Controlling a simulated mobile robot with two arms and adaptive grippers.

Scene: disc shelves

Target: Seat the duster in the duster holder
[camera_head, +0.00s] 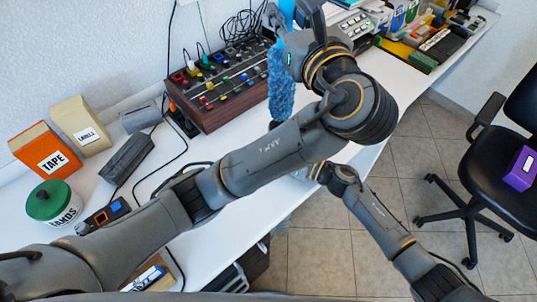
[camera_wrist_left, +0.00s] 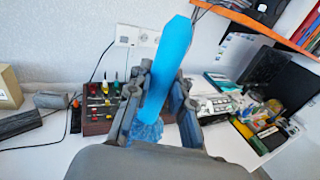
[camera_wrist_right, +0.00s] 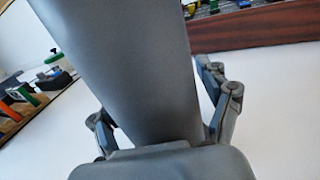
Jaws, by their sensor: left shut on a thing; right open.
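The duster has a smooth blue handle (camera_wrist_left: 168,65) and a fluffy blue head (camera_head: 281,88). My left gripper (camera_head: 291,22) is shut on the duster and holds it above the white table, fluffy end down. The left wrist view shows its fingers (camera_wrist_left: 160,98) on either side of the handle. My right gripper (camera_wrist_right: 165,108) is open, with a large grey link of my own left arm filling the view between its fingers. In the head view it is low behind my left arm, mostly hidden. I cannot make out the duster holder in any view.
A brown mixer panel (camera_head: 222,92) with coloured knobs stands left of the duster. An orange tape box (camera_head: 45,150), a labelled box (camera_head: 82,126) and a green-lidded jar (camera_head: 54,202) are at the left. A grey switch device (camera_head: 352,30) and trays of supplies are at the right.

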